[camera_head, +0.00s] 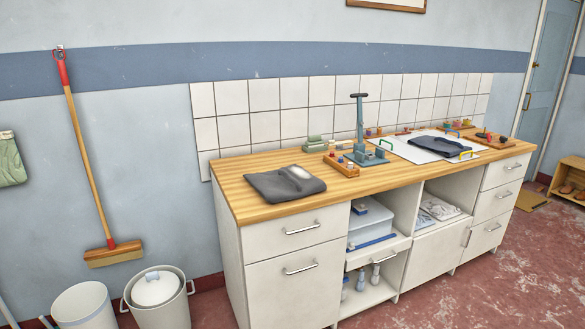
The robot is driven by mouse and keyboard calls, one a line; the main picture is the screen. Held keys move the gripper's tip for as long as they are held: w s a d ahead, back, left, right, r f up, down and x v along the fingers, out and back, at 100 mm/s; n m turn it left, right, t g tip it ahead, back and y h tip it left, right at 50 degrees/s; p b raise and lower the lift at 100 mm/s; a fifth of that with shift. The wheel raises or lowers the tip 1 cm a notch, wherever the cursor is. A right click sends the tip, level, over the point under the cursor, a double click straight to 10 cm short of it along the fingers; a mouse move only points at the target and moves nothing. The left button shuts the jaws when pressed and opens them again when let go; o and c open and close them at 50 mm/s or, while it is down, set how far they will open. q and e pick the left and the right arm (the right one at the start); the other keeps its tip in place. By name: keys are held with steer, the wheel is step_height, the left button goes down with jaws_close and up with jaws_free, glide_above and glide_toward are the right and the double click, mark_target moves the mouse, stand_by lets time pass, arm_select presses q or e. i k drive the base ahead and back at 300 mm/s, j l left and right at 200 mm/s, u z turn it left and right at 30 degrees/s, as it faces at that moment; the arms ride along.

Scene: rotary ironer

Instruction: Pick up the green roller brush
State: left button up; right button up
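I cannot make out a green roller brush for certain. Small green blocks (314,143) are stacked at the back of the wooden counter (230,180), against the tiles. A wooden tray (343,165) in the middle of the counter holds small coloured items, too small to tell apart. Another wooden tray (494,141) with small items sits at the right end. Neither of my grippers is in view.
A grey folded cloth (270,186) with a pale object on it lies at the counter's left. A blue-grey press (360,135) stands upright mid-counter. Floor at the right front is clear.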

mark_target(316, 141)
steer(key=i+l+u, duration=0.2)
steer(key=i, duration=0.3)
steer(key=i+l+u, duration=0.2)
steer(key=i+l, duration=0.25)
